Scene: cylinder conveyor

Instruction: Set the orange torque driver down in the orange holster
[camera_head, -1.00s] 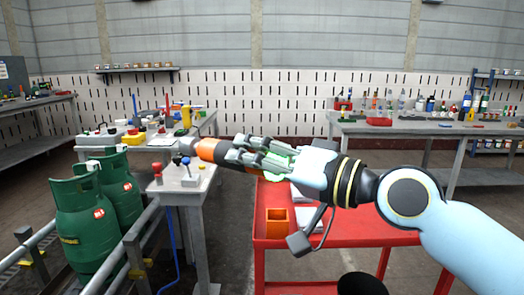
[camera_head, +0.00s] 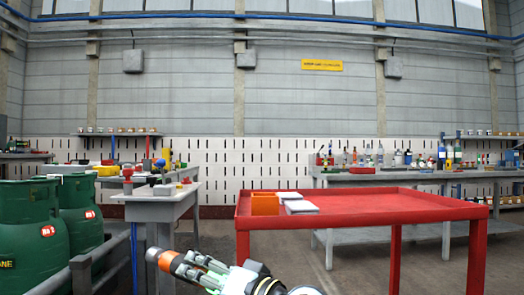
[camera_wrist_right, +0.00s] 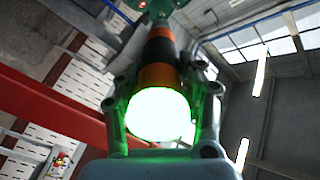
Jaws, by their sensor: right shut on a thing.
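My right gripper (camera_head: 203,270) is low in the head view, in front of the red table. It is shut on the orange torque driver (camera_head: 168,261), which has a black band and a grey tip pointing left. In the right wrist view the driver (camera_wrist_right: 155,75) lies between the fingers (camera_wrist_right: 160,105), with a bright green-white glow at its near end. The orange holster (camera_head: 265,205) stands on the left part of the red table, apart from the driver. My left gripper is not in view.
Green gas cylinders (camera_head: 85,207) stand at the left behind a dark rail. Benches with bottles line the back wall.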

